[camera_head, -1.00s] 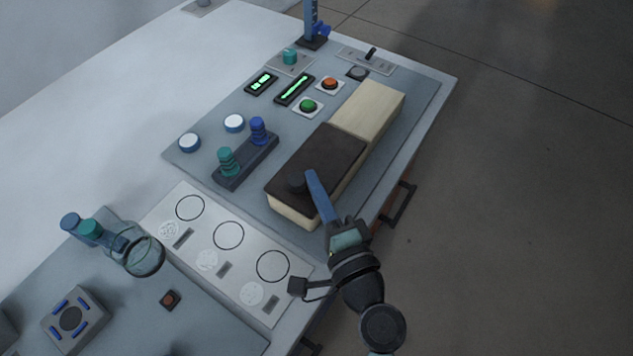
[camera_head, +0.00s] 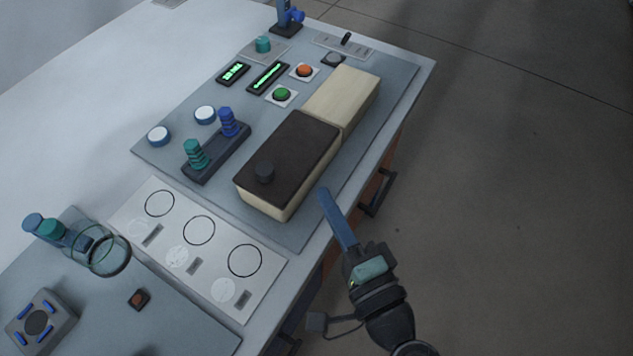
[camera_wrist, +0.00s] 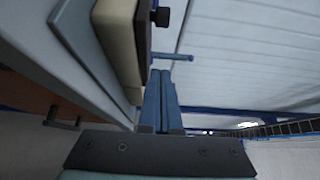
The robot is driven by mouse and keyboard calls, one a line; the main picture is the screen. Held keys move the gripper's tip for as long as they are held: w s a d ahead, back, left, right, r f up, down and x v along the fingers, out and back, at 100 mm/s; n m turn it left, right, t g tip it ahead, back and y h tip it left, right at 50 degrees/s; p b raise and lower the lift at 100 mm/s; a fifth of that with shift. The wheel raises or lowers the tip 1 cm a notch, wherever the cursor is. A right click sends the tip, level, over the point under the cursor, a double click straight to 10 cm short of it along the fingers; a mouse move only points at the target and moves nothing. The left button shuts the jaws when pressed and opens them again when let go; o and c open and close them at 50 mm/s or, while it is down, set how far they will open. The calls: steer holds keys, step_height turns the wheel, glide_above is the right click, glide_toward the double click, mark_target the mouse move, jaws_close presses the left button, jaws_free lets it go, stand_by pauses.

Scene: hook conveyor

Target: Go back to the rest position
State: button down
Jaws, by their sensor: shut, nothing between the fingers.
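My gripper (camera_head: 324,192) is shut and empty, its blue fingers together. In the head view it is at the front right edge of the table, just right of the cream box (camera_head: 268,206) with the dark lid (camera_head: 300,140). I see no contact between the fingers and the box.
A panel with a green button (camera_head: 282,95), an orange button (camera_head: 304,70) and several knobs lies behind. A white plate with circles (camera_head: 199,230) and a glass ring (camera_head: 104,255) are to the left. A drawer handle (camera_head: 378,193) juts from the table's front. The floor at right is clear.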

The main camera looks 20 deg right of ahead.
steer(key=shift+s+a, duration=0.1)
steer(key=shift+s, duration=0.55)
steer(key=w+a+r+n+t+y, duration=0.1)
steer(key=w+a+r+n, duration=0.3)
steer(key=r, duration=0.5)
steer(key=w+a+r+n+t, duration=0.1)
steer(key=w+r+n, duration=0.3)
steer(key=r, duration=0.5)
steer(key=w+a+r+n+t+y, duration=0.1)
steer(key=w+a+r+n+t, duration=0.15)
steer(key=r+n, duration=0.5)
steer(key=s+a+r+t+h+p, duration=0.1)
steer(key=r+p, duration=0.3)
steer(key=r, duration=0.8)
steer(key=s+a+r+n+t+h+p, duration=0.1)
steer(key=s+r+p, duration=0.3)
steer(key=r, duration=0.8)
steer(key=s+a+r+n+t+h+p, duration=0.1)
steer(key=r+p, duration=0.4)
steer(key=r, duration=0.7)
steer(key=shift+s+a+t+p, duration=0.3)
steer(key=shift+s+a+t, duration=0.25)
steer(key=shift+t, duration=0.4)
